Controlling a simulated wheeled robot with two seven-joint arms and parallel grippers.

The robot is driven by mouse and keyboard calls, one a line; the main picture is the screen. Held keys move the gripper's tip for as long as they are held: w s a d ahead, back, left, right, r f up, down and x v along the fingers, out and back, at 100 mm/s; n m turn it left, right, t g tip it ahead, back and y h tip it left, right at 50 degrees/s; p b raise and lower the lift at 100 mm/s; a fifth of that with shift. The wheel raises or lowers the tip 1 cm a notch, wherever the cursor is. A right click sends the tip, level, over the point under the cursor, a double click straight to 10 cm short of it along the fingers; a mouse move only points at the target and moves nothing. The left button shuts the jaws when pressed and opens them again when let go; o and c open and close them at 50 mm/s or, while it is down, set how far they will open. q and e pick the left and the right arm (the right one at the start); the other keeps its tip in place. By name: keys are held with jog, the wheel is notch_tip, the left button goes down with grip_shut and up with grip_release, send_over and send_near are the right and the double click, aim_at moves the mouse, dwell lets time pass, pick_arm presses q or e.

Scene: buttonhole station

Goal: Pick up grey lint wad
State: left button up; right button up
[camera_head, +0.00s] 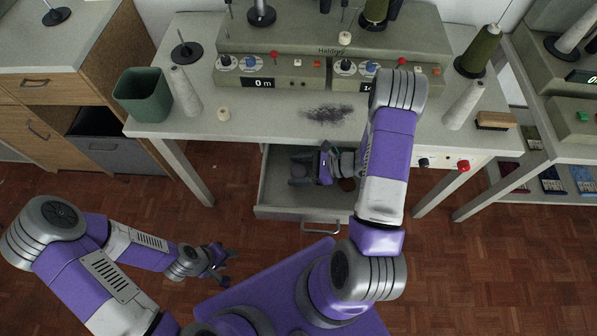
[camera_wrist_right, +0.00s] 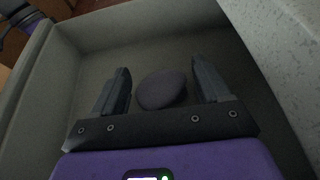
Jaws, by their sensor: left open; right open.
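The grey lint wad (camera_wrist_right: 162,90) is a rounded, dark grey lump on the floor of the open drawer (camera_wrist_right: 100,50). In the right wrist view it lies between the two fingers of my right gripper (camera_wrist_right: 164,88), with a gap visible on both sides. My right gripper is open and reaches down into the drawer, which also shows in the head view (camera_head: 275,200). In the head view I cannot make out the wad clearly near the dark gripper (camera_head: 302,170). My left gripper (camera_head: 223,264) is open and empty, low at the left, away from the drawer.
The drawer walls stand close around my right gripper, under the table edge. A dark patch of loose fluff (camera_head: 328,114) lies on the tabletop. A green bin (camera_head: 143,95), white cones (camera_head: 185,92) and a brush (camera_head: 495,121) stand on the table.

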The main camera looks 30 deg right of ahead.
jog(key=c, duration=1.1)
